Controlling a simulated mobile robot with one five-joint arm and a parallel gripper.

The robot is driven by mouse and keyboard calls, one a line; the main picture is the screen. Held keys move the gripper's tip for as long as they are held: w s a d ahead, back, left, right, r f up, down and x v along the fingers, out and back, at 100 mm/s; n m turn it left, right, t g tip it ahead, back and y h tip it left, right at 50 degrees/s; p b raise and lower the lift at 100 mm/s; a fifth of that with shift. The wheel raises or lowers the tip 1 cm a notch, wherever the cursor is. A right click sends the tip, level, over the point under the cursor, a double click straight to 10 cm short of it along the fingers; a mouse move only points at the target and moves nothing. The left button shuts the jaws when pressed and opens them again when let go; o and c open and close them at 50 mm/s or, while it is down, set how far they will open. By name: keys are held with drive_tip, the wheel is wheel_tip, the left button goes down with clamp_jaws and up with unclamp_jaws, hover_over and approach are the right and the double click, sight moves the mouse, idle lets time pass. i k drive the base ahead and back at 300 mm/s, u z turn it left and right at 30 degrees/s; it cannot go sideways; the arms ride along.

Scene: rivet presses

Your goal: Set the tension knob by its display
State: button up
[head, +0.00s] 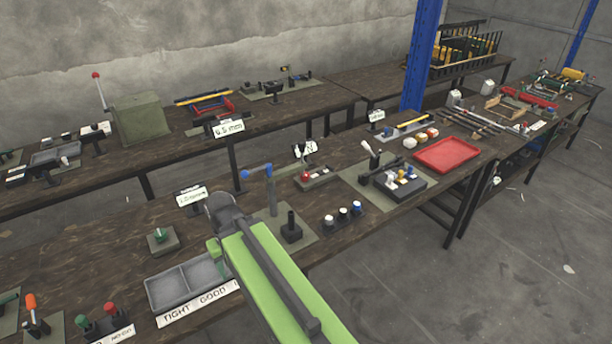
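I cannot tell for sure which part is the tension knob. A small red knob (306,175) sits on a grey block, with a tilted white display (305,149) behind it; an "N" seems to show there, but a thin lever partly covers the reading. A green knob (158,236) sits on a square grey base further left, near another white display (192,196) whose figures are too small to read surely. My green arm reaches in from the bottom, and its dark end (222,212) is over the front bench, apart from both knobs. The fingertips are not distinguishable.
A two-part grey tray (187,284) and a "TIGHT GOOD" label (200,302) lie left of my arm. A blue-handled post (270,192) and a black block (291,229) stand close right of it. A red tray (447,154) is further right.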

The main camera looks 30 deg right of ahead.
sight(306, 177)
drive_tip(key=z, duration=5.3)
drive_tip(key=i, duration=0.1)
drive_tip(key=z, duration=3.75)
drive_tip(key=k, duration=2.75)
drive_tip(key=z, duration=1.15)
drive_tip(key=i, duration=0.7)
drive_tip(key=u, duration=0.1)
